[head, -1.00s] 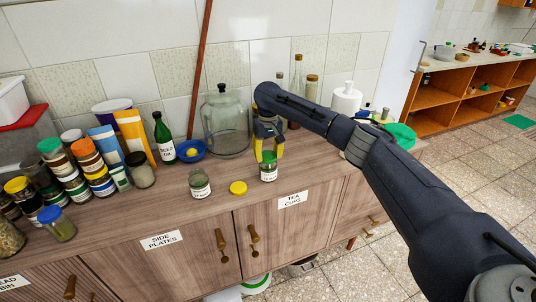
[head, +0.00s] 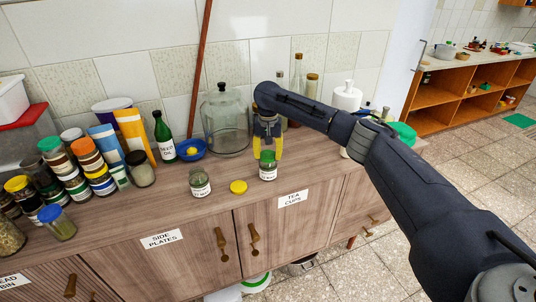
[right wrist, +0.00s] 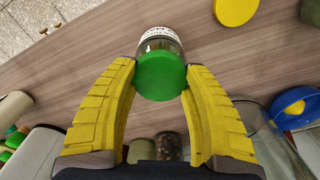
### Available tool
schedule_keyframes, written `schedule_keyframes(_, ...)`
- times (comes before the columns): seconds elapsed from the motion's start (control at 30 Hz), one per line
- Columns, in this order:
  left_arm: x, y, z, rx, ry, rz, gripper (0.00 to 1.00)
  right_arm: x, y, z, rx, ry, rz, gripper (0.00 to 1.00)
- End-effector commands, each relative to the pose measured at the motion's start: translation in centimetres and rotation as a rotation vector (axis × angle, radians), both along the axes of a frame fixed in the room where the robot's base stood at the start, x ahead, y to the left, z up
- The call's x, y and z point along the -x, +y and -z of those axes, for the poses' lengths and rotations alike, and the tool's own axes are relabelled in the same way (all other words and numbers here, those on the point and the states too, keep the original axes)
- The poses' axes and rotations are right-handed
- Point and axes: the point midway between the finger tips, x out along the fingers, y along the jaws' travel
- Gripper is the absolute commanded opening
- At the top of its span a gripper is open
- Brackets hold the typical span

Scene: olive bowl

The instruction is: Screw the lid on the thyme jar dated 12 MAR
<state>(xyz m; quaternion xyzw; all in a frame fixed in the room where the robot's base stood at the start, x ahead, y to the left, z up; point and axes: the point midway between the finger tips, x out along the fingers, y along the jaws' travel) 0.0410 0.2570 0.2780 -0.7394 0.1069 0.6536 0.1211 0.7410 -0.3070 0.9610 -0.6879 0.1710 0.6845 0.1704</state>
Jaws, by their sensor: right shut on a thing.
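A small glass jar with dark herbs and a white label (head: 268,173) stands upright near the counter's front edge. A green lid (head: 267,156) sits at its mouth; the thread is hidden. My right gripper (head: 267,157) comes from above, shut on the green lid, one yellow finger on each side. In the right wrist view, the green lid (right wrist: 161,76) lies between the fingertips (right wrist: 161,68), with the jar's label (right wrist: 160,33) beyond it. The label's date is too small to read. A similar jar (head: 200,184) stands to the left. My left gripper is not in view.
A loose yellow lid (head: 238,187) lies between the two jars. Behind are a glass dome (head: 226,125), a blue bowl (head: 191,150) and a dark green bottle (head: 164,140). Several spice jars (head: 80,165) crowd the left. A white pump bottle (head: 347,98) stands behind my right arm.

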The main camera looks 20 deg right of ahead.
Motion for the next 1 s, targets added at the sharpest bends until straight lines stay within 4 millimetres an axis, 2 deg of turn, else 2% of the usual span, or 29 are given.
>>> schedule_keyframes(0.23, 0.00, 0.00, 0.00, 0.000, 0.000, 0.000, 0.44, -0.03, -0.03, -0.08, 0.000, -0.001, 0.045, 0.34)
schedule_keyframes(0.6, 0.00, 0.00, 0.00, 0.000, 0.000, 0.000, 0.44, -0.06, -0.04, -0.12, 0.000, -0.002, 0.364, 0.34)
schedule_keyframes(0.93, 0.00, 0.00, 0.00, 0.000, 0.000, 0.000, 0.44, -0.04, -0.02, -0.07, 0.000, -0.001, 0.400, 0.34)
schedule_keyframes(0.97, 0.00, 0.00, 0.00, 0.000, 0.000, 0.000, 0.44, -0.04, -0.01, -0.08, 0.000, -0.001, 0.399, 0.50)
schedule_keyframes(1.0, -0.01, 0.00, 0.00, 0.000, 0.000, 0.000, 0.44, -0.04, -0.01, -0.08, 0.000, -0.001, 0.399, 0.55)
